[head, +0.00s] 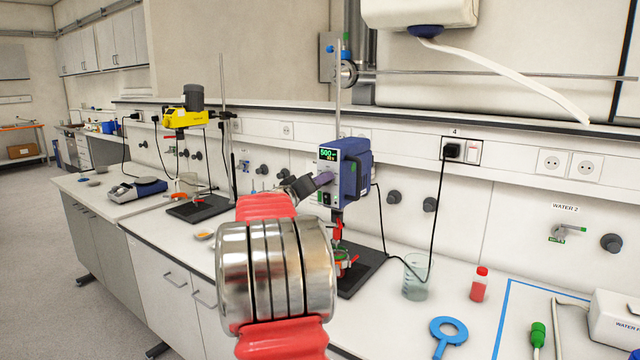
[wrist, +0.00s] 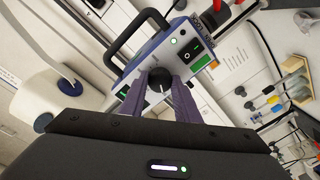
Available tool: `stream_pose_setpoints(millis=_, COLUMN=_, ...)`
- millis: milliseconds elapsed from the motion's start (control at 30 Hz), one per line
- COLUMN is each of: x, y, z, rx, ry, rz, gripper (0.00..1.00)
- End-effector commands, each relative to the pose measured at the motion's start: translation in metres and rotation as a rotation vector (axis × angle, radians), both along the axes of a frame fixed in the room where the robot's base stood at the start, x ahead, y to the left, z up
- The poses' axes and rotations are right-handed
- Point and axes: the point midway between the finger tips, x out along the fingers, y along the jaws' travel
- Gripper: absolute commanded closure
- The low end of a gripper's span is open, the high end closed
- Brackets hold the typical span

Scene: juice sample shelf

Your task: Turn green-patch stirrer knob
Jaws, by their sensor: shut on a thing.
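The blue stirrer (head: 356,168) hangs on an upright rod at the middle of the bench, with a lit display (head: 328,154) reading about 500. In the wrist view its front panel carries a round black knob (wrist: 157,80), a black rocker switch (wrist: 192,51) and a small green patch (wrist: 201,64). My gripper (head: 322,181) reaches the front of the stirrer from the left. In the wrist view the purple fingers of my gripper (wrist: 160,88) are shut on the knob, one on each side. The knob is partly hidden by the fingers.
A stirred vessel (head: 341,262) stands below on a dark base plate (head: 362,272). A yellow stirrer (head: 185,118) stands on the left bench. A black cable (head: 436,215) hangs behind the beaker.

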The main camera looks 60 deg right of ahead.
Motion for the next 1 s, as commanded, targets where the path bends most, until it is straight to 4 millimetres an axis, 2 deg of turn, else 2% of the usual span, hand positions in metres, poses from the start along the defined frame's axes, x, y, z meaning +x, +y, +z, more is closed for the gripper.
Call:
stream_pose_setpoints(millis=467, x=0.0027, y=-0.0025, z=-0.0007, rx=0.018, ry=0.107, rz=0.005, gripper=0.93)
stream_pose_setpoints(millis=1000, x=0.0032, y=-0.0027, z=0.0, rx=0.087, ry=0.548, rz=0.006, gripper=0.93)
